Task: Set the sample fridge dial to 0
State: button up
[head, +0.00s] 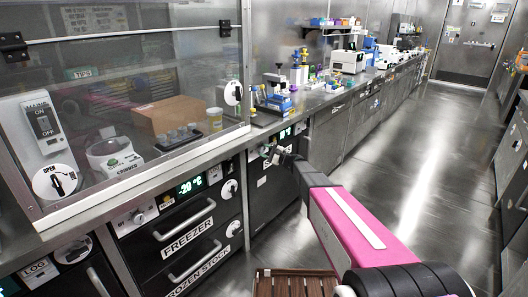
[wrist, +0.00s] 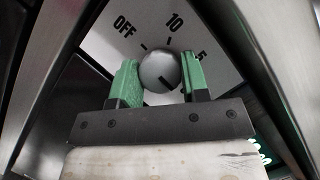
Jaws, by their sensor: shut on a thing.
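The sample fridge dial (wrist: 159,68) is a round grey knob on a light panel in the wrist view. The printed marks OFF, 10 and part of a 5 show around it; no 0 is visible, and the area below the knob is covered by my gripper. A short dark line on the knob points to the lower right. My gripper (wrist: 160,77) has one green finger on each side of the knob and is shut on it. In the head view, my gripper (head: 269,152) reaches a dark cabinet front (head: 270,192) with a green display; the dial is hidden there.
The freezer (head: 188,232), with a -20 °C display and its own knob, stands just left. A glass-fronted hood (head: 120,110) is above it. A cluttered steel counter (head: 325,97) runs back. A wooden slatted thing (head: 293,284) is at the bottom. Open floor lies right.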

dwell(0.3)
jog(key=o, duration=0.9)
jog(key=v, duration=1)
jog(key=shift+s+d+f, duration=0.1)
jog(key=shift+d+f, duration=0.1)
jog(key=shift+d, duration=0.15)
jog(key=s+d+f+n+g+h, duration=0.1)
jog(key=s+f+n+g+h, duration=0.3)
jog(key=s, duration=0.5)
jog(key=s+f+n+g+h, duration=0.2)
jog(key=s+f+h, duration=0.25)
jog(key=s, duration=0.45)
jog(key=s+d+n+h, duration=0.1)
jog(key=s+d+h, duration=0.2)
jog(key=s+d, duration=0.1)
jog(key=s+d+n+h, duration=0.1)
jog(key=s+d+h, duration=0.3)
jog(key=s+d+n+h, duration=0.2)
jog(key=s+d+h, duration=0.1)
jog(key=s+d, duration=0.1)
jog(key=shift+s+d+f+g+h, duration=0.25)
jog(key=shift+s+f+g+h, duration=0.1)
jog(key=shift+s+f, duration=0.1)
